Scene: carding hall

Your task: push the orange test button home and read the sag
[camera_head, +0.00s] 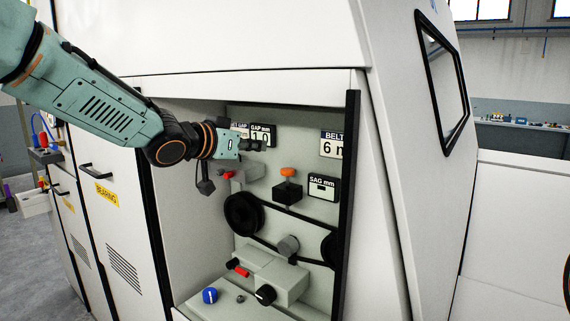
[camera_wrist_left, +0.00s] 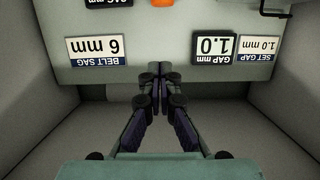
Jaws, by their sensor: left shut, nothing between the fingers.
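The orange test button (camera_head: 288,172) sits on top of a black block (camera_head: 287,191) on the back wall of the open bay. It stands up clear of the block; its orange edge also shows at the top of the left wrist view (camera_wrist_left: 162,3). The SAG mm display (camera_head: 323,187) is to its right, with a dash-like mark and no readable number. My left gripper (camera_head: 258,146) is shut and empty, above and left of the button, apart from it. In the left wrist view its fingers (camera_wrist_left: 160,88) meet. My right gripper is not in view.
The gap display (camera_head: 262,136) reads 1.0; the belt sag plate (camera_wrist_left: 96,49) reads 6 mm. Below the button a black belt runs between the left pulley (camera_head: 242,214) and right pulley (camera_head: 329,249). Bay walls enclose the sides.

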